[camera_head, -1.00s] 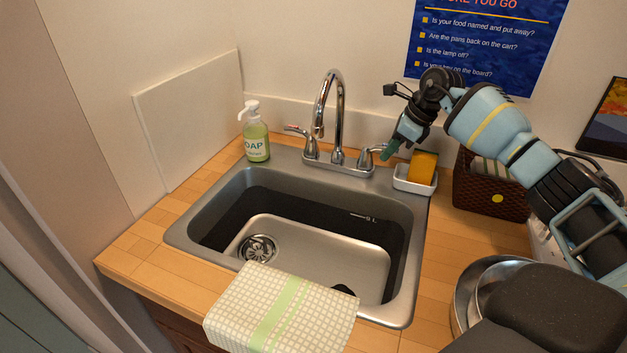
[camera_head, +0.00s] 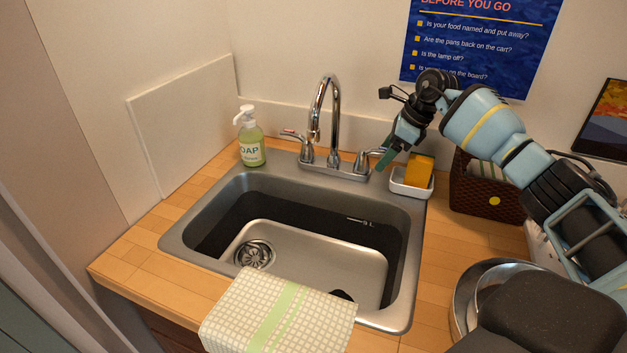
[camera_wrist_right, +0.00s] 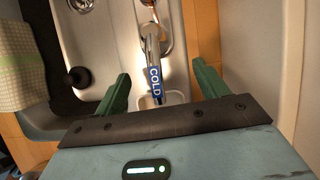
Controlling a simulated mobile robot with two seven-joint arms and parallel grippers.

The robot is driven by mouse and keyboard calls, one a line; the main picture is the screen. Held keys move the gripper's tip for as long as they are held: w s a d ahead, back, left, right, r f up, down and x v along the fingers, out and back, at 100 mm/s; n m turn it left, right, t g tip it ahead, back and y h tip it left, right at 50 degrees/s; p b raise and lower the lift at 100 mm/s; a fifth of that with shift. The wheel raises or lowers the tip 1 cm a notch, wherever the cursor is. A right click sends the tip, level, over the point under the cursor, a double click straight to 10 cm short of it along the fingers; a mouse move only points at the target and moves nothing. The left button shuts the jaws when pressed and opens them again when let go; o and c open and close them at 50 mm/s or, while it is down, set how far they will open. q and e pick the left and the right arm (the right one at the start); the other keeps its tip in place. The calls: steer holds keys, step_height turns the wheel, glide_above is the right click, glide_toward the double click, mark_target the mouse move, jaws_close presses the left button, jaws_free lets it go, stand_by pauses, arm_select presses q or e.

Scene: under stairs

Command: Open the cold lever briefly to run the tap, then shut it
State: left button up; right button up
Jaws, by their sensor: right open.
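The chrome tap (camera_head: 325,120) stands behind the sink, with a lever on each side. The cold lever (camera_head: 372,153) is the one on the right. In the right wrist view the lever's blue COLD label (camera_wrist_right: 155,80) lies between the two green fingers. My right gripper (camera_head: 384,160) is at the cold lever; in the right wrist view (camera_wrist_right: 160,85) its fingers are open, with a gap on each side of the lever. The left lever (camera_head: 293,135) has a red mark. No water shows under the spout. My left gripper is not in view.
A white holder (camera_head: 408,187) with an orange sponge (camera_head: 418,168) sits just right of the cold lever. A soap bottle (camera_head: 251,140) stands left of the tap. A checked towel (camera_head: 235,315) hangs over the sink's (camera_head: 180,232) front edge. A woven basket (camera_head: 480,196) stands at right.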

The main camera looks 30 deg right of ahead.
steer(key=shift+r, duration=0.1)
steer(key=shift+r+p, duration=1.35)
steer(key=shift+r, duration=2.15)
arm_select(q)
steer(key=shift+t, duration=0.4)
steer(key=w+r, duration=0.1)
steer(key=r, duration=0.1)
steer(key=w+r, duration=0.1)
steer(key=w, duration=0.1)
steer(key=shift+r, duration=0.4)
arm_select(e)
steer(key=shift+f, duration=0.1)
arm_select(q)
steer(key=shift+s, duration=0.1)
